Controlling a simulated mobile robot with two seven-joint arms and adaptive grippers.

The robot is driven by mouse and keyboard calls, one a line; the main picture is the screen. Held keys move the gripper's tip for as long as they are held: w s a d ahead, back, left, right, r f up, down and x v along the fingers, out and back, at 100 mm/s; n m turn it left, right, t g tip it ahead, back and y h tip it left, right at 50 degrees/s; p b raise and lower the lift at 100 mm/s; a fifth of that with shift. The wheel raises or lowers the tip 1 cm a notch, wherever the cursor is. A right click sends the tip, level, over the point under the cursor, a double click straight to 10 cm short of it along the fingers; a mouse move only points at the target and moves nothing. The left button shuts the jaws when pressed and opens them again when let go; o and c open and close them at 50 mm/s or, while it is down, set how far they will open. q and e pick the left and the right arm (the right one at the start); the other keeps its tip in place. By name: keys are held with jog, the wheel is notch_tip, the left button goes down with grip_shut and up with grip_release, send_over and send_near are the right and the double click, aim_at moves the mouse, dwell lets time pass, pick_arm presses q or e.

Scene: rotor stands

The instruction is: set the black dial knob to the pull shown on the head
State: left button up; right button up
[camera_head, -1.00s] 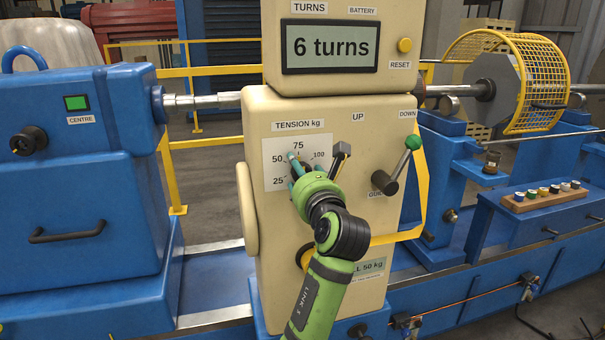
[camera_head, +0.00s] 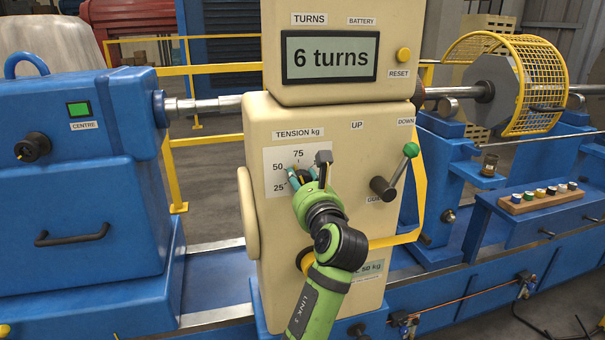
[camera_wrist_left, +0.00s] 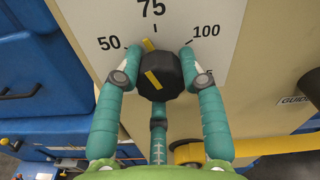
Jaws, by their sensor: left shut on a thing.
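The black dial knob (camera_wrist_left: 159,75) shows in the left wrist view as a dark faceted knob with a yellow pointer mark. The mark points up and slightly left, between the 50 and 75 numbers and nearer 75. My left gripper (camera_head: 301,176) is shut on the knob, with a teal finger on each side; it also fills the left wrist view (camera_wrist_left: 158,82). The white tension scale (camera_head: 279,160) lies behind it, its 100 hidden by the gripper in the head view. A pull label (camera_head: 371,267) low on the head reads 50 kg, its left part hidden by my arm.
A lever with a green ball (camera_head: 410,150) stands out to the right of the dial. The display (camera_head: 330,57) above reads 6 turns. A yellow strap or rail (camera_head: 423,190) runs beside the head. A blue tailstock (camera_head: 75,190) stands to the left.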

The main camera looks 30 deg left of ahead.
pick_arm(q)
jog(key=n+p, duration=0.1)
jog(key=n, duration=0.2)
jog(key=shift+r+n, duration=0.1)
jog(key=shift+n, duration=0.2)
jog(key=shift+n+p, duration=0.4)
jog(key=shift+n, duration=1.6)
jog(key=o, duration=1.2)
jog(key=shift+c, duration=0.2)
